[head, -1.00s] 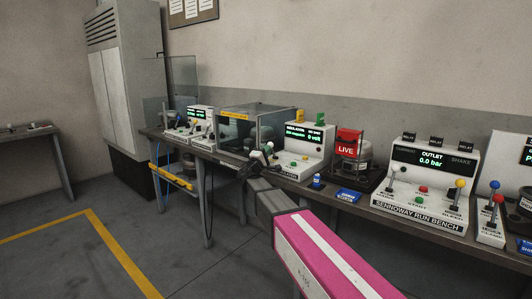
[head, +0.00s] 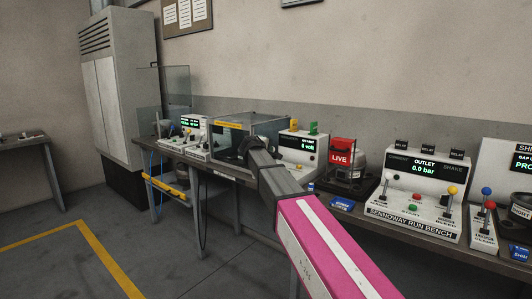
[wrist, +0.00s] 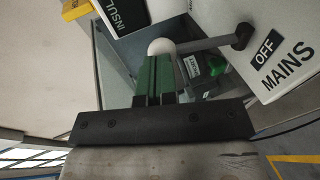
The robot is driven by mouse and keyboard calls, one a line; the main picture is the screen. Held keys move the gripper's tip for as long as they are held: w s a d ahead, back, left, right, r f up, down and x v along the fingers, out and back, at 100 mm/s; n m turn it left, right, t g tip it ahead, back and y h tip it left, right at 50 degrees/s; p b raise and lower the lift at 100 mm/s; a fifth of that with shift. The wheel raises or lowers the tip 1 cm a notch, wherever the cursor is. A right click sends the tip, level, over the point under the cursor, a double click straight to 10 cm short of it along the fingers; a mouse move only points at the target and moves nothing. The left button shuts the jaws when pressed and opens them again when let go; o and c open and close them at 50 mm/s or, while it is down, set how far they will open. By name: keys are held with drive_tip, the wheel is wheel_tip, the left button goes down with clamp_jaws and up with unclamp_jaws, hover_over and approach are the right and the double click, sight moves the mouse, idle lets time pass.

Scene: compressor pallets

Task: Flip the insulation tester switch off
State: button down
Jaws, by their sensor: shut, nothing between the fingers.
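The insulation tester is a white console (head: 303,150) with a lit display, partly behind my arm in the head view. In the wrist view its white panel (wrist: 285,75) carries an OFF label above the word MAINS. Beside that label is the switch lever (wrist: 205,44), a grey rod running from a dark pivot to a pale round knob (wrist: 161,47). My gripper (wrist: 154,60) has its green fingers shut and empty, tips right at the knob. I cannot tell whether they touch it. The fingers are hidden in the head view.
A clear-walled box (head: 228,132) stands left of the tester. A red LIVE sign (head: 341,152) and the run bench console (head: 420,190) are to the right. A green part (wrist: 213,66) shows behind the lever. Open floor lies in front of the bench.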

drive_tip(key=shift+w+d+g, duration=0.3)
drive_tip(key=shift+w+d, duration=0.65)
drive_tip(key=shift+w, duration=0.25)
drive_tip(key=shift+w, duration=0.1)
drive_tip(key=shift+s+r, duration=0.25)
drive_tip(key=shift+s, duration=0.1)
drive_tip(key=r+v, duration=0.2)
drive_tip(key=v, duration=1.1)
drive_tip(key=shift+w+d+r, duration=0.25)
drive_tip(key=shift+w+r, duration=0.05)
drive_tip(key=shift+r, duration=0.1)
